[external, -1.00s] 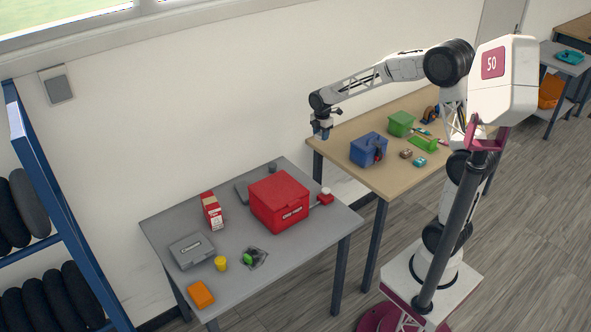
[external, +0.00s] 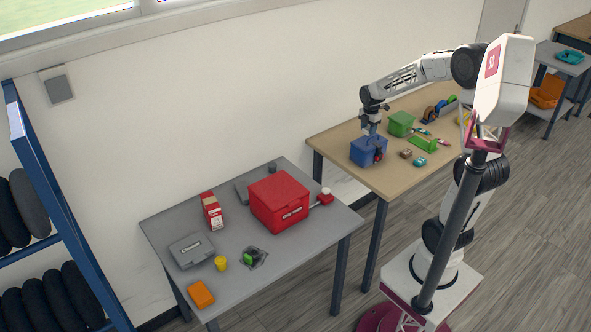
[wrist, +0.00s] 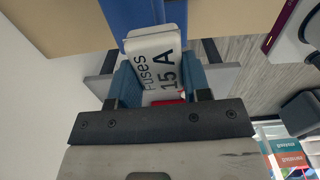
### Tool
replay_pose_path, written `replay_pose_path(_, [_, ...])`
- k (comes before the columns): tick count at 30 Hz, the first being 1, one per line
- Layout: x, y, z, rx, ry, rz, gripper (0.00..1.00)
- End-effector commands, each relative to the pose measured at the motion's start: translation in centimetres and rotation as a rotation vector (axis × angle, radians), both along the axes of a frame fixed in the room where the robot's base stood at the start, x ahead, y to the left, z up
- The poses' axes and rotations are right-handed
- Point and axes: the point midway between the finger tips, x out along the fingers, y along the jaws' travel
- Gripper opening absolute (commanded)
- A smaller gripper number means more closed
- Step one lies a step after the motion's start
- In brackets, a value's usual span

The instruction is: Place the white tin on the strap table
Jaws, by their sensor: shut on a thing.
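The white tin (wrist: 156,45), printed "Fuses 15 A", is between the blue fingers of my gripper (wrist: 158,85) in the wrist view. My gripper is shut on it. In the external view my gripper (external: 371,128) is at the top of the blue bin (external: 362,153) on the wooden table (external: 332,139). I cannot make out the tin there. The blue bin (wrist: 135,14) also shows beyond the tin in the wrist view. The frames do not label either table as the strap table.
A grey table (external: 303,241) at left holds a red box (external: 278,203), a red-and-white carton (external: 212,212), a grey case (external: 191,251), a yellow cup (external: 221,264) and an orange block (external: 201,294). A green bin (external: 400,124) stands close behind the blue bin.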

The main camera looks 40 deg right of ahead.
Motion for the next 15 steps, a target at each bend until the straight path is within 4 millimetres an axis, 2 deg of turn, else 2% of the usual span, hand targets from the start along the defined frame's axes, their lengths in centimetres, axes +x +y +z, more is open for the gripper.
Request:
replay_pose_path(3, [-1.7,-2.2,0.1,-0.001,-0.002,-0.011,0.2])
replay_pose_path(15, [-7.6,-8.1,-0.2,-0.001,-0.002,-0.033,0.2])
